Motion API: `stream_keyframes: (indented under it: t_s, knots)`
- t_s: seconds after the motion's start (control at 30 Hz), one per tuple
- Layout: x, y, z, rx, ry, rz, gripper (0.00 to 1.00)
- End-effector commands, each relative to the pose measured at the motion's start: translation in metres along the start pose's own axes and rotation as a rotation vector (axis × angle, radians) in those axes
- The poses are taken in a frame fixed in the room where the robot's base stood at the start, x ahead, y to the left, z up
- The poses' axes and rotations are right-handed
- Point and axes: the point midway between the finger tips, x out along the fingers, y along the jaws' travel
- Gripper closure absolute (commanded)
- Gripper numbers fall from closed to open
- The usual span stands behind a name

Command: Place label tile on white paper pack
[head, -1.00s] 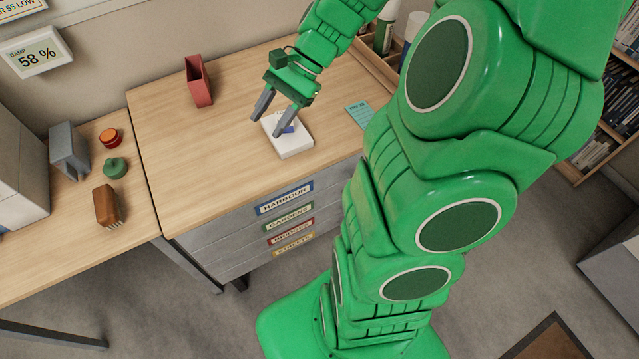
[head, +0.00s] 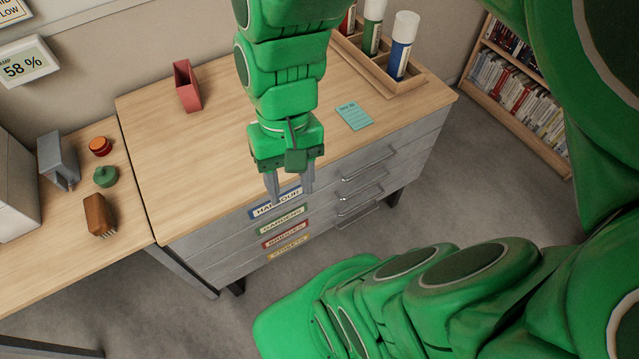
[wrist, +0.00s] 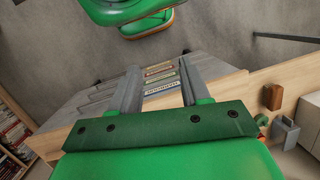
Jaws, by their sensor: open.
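My gripper (head: 290,194) is open, and its two grey fingers hang in front of the desk's front edge, over the blue-framed HARBOUR drawer label (head: 275,201) in the head view. Nothing shows between the fingers. In the wrist view the open gripper (wrist: 158,75) points toward the drawer fronts, with several label plates seen between and past the fingers. Neither the white paper pack nor the label tile shows in either current view; my forearm and gripper cover the part of the desktop where the pack stood earlier.
The wooden desktop (head: 190,150) holds a red open holder (head: 187,86), a teal card (head: 354,116) and a wooden tray (head: 405,87) with several capped tubes. A side table at left carries a brown brush (head: 98,215), a green object (head: 106,176) and a grey holder (head: 58,160).

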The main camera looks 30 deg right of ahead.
Motion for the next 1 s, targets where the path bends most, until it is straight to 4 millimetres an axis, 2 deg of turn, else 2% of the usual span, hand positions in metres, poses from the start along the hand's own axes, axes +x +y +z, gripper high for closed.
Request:
stream_keyframes:
  t_s: [0.1,0.3,1.0]
  knots:
    - [-0.003,0.012,0.017,-0.054,0.04,0.067,0.53]
    - [-0.003,0.022,0.03,-0.106,0.062,0.12,0.53]
    - [-0.003,0.024,0.032,-0.116,0.064,0.127,0.53]
